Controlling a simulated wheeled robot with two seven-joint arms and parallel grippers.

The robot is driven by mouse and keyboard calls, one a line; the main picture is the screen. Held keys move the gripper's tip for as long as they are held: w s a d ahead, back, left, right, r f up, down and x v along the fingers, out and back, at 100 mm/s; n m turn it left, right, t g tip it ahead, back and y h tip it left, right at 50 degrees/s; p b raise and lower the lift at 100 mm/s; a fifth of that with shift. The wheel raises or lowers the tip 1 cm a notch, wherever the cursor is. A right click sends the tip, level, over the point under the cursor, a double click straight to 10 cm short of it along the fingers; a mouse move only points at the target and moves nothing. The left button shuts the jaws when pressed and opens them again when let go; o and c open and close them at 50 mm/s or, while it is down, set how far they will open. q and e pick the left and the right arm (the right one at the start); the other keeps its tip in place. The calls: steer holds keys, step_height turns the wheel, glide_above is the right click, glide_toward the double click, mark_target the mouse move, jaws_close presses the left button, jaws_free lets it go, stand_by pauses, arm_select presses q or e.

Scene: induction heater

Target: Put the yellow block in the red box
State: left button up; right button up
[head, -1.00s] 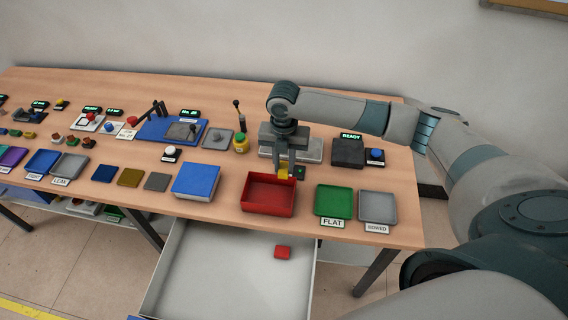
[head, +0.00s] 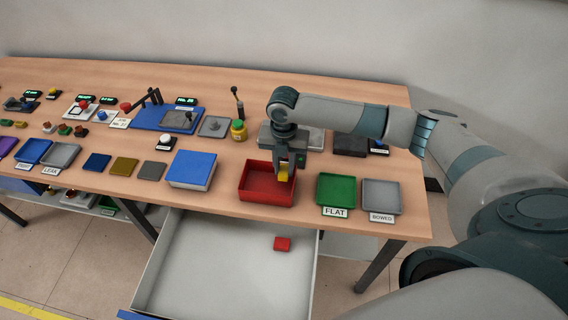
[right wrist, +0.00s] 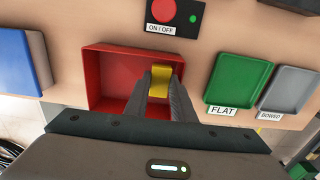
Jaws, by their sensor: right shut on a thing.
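The yellow block (head: 283,174) is between the fingers of my right gripper (head: 284,172), which is shut on it. The block also shows in the right wrist view (right wrist: 161,78), at the fingertips (right wrist: 160,90). The red box (head: 252,196) is an open tray near the table's front edge. In both views the block appears over the back right part of the red box; its exact height above the floor of the box is hard to tell. The red box fills the left middle of the right wrist view (right wrist: 104,78). My left gripper does not show.
A green tray (head: 336,190) and a grey tray (head: 382,196) stand right of the red box. A blue box (head: 192,169) stands to its left. An open drawer (head: 220,265) below holds a red block (head: 282,243). A red button (right wrist: 162,10) lies behind the box.

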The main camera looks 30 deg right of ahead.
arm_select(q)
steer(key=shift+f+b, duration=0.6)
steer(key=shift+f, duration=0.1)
arm_select(e)
steer(key=shift+f, duration=2)
steer(key=o, duration=1.1)
steer(key=shift+o, duration=0.2)
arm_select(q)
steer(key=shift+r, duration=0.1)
arm_select(e)
steer(key=shift+r, duration=0.1)
